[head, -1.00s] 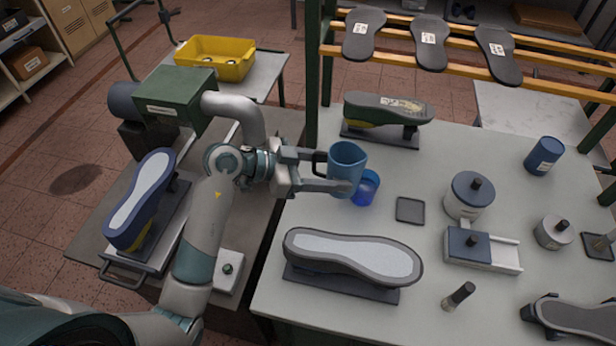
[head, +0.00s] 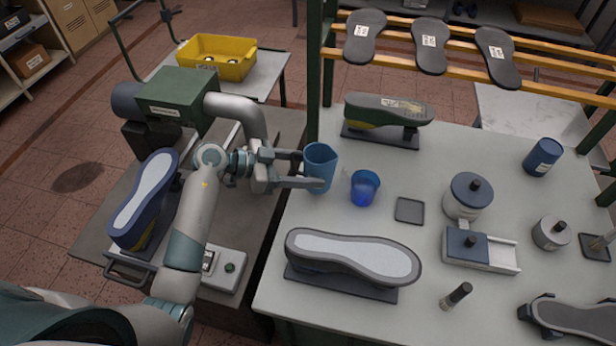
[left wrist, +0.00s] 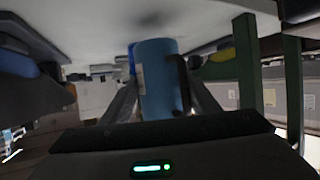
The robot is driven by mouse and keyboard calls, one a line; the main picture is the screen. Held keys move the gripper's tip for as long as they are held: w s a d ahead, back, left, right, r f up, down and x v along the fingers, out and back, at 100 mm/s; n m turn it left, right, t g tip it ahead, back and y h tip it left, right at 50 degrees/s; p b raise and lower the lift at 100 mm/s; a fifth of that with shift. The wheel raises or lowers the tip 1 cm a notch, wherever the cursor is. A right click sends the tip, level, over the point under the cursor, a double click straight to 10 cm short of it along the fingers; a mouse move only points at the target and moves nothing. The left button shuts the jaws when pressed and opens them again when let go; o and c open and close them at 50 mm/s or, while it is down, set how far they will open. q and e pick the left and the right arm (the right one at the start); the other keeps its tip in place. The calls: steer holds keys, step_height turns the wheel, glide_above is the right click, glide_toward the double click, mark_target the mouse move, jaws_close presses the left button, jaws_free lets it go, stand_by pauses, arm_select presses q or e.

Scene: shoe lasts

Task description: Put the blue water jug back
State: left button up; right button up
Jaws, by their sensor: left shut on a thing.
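The blue water jug (head: 320,172) is held upright or nearly so at the left edge of the pale worktable, left of the blue cup. My left gripper (head: 311,168) is shut on it, one finger on each side. In the left wrist view, the jug (left wrist: 157,78) stands between the two fingers, with a pale label and a dark handle showing. I cannot tell how far its base is above the table. The blue cup (head: 364,188) stands apart on the table, deeper blue low down. My right gripper is not in view.
A dark square coaster (head: 409,210) lies empty, right of the cup. A shoe last with a pale sole (head: 352,258) lies in front, another (head: 388,108) behind. A green post (head: 313,75) rises close behind the jug. White-and-blue containers (head: 471,195) stand right.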

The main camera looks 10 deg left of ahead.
arm_select(q)
steer(key=shift+f+p, duration=0.35)
steer(key=shift+f, duration=1.35)
steer(key=o, duration=1.2)
steer(key=shift+f, duration=0.15)
steer(key=b+v, duration=0.2)
steer(key=v, duration=1)
steer(key=shift+b, duration=0.35)
steer(key=shift+s, duration=0.1)
